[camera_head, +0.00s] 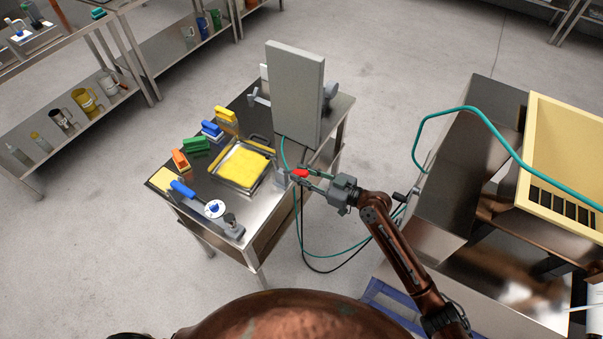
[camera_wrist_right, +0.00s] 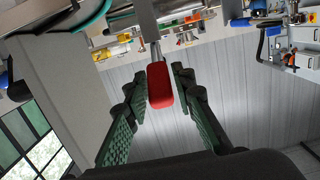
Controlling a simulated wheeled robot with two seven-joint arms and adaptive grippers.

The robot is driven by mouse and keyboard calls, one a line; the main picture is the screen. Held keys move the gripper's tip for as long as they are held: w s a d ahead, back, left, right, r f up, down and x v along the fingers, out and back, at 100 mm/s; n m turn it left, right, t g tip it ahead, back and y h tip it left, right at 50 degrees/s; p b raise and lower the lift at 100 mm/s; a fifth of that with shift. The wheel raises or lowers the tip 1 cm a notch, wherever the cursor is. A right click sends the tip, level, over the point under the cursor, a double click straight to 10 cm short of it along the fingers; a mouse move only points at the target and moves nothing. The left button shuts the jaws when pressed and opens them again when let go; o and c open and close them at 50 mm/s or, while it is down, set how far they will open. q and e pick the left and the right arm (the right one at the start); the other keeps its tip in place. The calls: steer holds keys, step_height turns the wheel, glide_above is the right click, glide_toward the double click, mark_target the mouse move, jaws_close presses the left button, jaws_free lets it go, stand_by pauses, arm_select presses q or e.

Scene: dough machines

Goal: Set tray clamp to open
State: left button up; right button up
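The tray clamp shows a red handle (camera_head: 300,173) at the right edge of the small steel table, beside a metal tray (camera_head: 265,181) holding a yellow slab (camera_head: 243,166). My right gripper (camera_head: 297,177) reaches in from the right with its fingers apart on either side of the red handle. In the right wrist view the red handle (camera_wrist_right: 160,86) stands between the green-padded fingertips (camera_wrist_right: 164,76), with narrow gaps at the sides. I cannot tell whether either finger touches it. The clamp's base is mostly hidden. My left gripper is not in view.
A tall grey panel (camera_head: 295,92) stands behind the tray on the table. Coloured-handled tools (camera_head: 197,145) and a blue-handled tool (camera_head: 183,189) lie to the left. A steel machine with a cream bin (camera_head: 555,205) stands at the right, with a teal hose (camera_head: 440,114) above.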

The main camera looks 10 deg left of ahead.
mark_target(301, 172)
steer(key=shift+o, duration=1.3)
steer(key=shift+r, duration=0.1)
step_height(301, 172, up, 10)
steer(key=shift+f, duration=0.1)
